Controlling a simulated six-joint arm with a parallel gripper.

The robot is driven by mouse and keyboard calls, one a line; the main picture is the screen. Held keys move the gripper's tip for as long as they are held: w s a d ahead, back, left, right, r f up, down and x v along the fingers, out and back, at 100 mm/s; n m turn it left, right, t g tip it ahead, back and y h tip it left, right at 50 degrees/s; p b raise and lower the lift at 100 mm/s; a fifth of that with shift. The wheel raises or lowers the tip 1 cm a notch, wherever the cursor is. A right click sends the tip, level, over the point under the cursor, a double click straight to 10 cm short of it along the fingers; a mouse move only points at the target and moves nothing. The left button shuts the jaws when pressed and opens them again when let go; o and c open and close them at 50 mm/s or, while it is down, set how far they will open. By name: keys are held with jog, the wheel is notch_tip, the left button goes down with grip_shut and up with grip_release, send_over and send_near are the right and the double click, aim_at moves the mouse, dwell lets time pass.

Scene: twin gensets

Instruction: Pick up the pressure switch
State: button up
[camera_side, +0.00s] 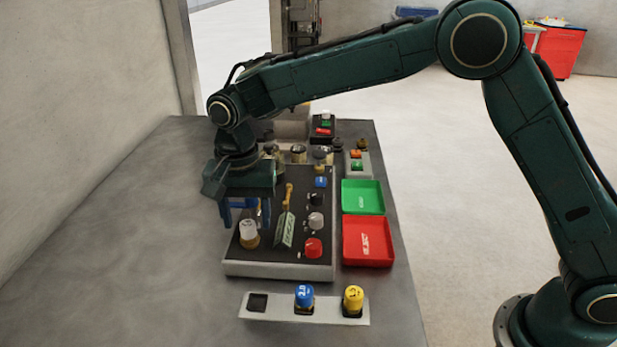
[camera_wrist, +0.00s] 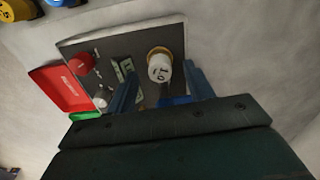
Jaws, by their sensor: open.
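A white-capped cylinder with a brass-coloured base (camera_side: 249,234) stands upright on the dark panel (camera_side: 281,256), near its front left corner. It looks like the pressure switch, but I cannot read its label surely. The white cap also shows in the wrist view (camera_wrist: 159,68), between my finger tips. My gripper (camera_side: 246,226) is open and points down over the left side of the panel. Its two blue fingers look apart from the cap. A blue item (camera_wrist: 174,100) shows between the fingers farther in and is partly hidden by my gripper.
The panel carries a key-like tag (camera_side: 286,225) and several knobs, one red (camera_side: 313,248). A green tray (camera_side: 363,197) and a red tray (camera_side: 368,242) lie right. In front, a grey rack (camera_side: 328,314) holds a blue cylinder (camera_side: 304,296) and a yellow cylinder (camera_side: 353,298). The table's left is clear.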

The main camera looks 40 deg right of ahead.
jog(key=shift+f, duration=1.4)
grip_shut()
